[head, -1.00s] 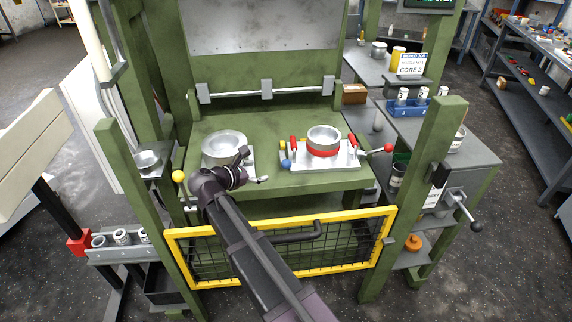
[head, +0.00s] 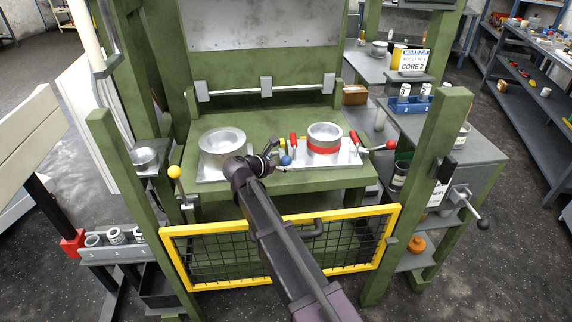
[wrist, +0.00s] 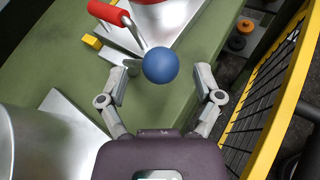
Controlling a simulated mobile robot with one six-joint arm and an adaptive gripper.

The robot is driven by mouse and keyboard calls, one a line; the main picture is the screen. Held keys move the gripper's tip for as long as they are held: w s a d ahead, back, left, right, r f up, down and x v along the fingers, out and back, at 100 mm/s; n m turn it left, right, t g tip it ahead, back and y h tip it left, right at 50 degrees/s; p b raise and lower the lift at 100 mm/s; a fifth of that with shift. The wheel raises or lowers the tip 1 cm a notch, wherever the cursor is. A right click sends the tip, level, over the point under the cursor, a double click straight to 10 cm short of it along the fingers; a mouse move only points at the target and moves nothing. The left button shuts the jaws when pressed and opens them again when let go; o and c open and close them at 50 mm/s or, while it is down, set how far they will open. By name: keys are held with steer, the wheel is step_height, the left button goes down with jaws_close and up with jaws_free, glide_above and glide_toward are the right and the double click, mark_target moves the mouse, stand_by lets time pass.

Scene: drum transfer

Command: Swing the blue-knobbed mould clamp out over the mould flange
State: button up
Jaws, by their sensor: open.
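The blue knob (head: 286,160) of the mould clamp stands at the left front corner of the right plate, and it shows large in the wrist view (wrist: 160,65). The mould (head: 324,141) is a silver cylinder with a red band on a silver flange plate (head: 345,157). My gripper (wrist: 163,78) is open, with one finger on each side of the blue knob and the knob just beyond or between the tips; contact is not clear. In the head view my wrist hides part of the gripper. A red handle (wrist: 109,13) lies beyond the knob.
A silver bowl-like mould (head: 222,142) stands on the left of the green table. A yellow mesh guard (head: 170,262) runs along the front. A red-knobbed lever (head: 391,145) sticks out right. A yellow block (wrist: 91,41) is near the red handle.

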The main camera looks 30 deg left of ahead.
steer(key=shift+x, duration=1)
jaws_close()
